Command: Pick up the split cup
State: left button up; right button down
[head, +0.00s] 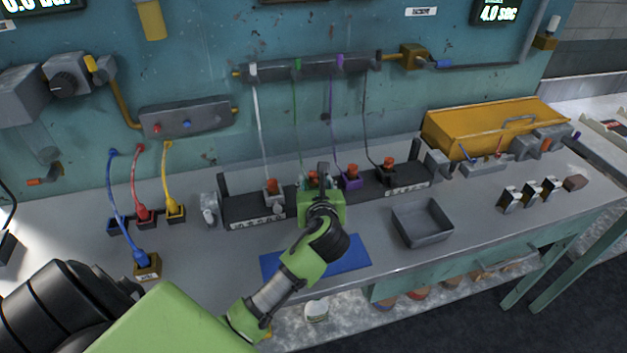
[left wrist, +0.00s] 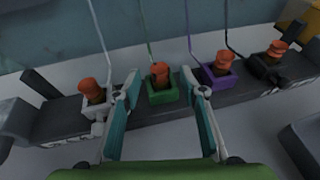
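A small white cup-like thing (head: 316,310) lies low down, below the bench's front edge, in the head view. It is small there, and I cannot tell whether it is split. My left gripper (head: 321,178) is above the dark rack (head: 250,207) on the bench, well above and behind that white thing. In the left wrist view the left gripper (left wrist: 161,86) has its two fingers apart. A green block with an orange top (left wrist: 162,92) shows between them, with no visible contact. The right gripper is not in view.
White (left wrist: 93,96), purple (left wrist: 218,70) and black (left wrist: 273,60) blocks with tubes stand along the rack. A blue mat (head: 348,252) lies partly under my arm. A grey tray (head: 422,222) stands to the right. Brownish pots (head: 418,293) sit below the bench.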

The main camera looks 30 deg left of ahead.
aim_at(314, 177)
pick_arm(q)
jog(key=x, duration=0.4)
jog(key=shift+w+a+f+p, duration=0.15)
jog(key=shift+a+f+p, duration=0.05)
jog(key=shift+a+p, duration=0.1)
jog(key=shift+d, duration=0.15)
jog(key=c, duration=1)
jog(key=shift+r, duration=0.15)
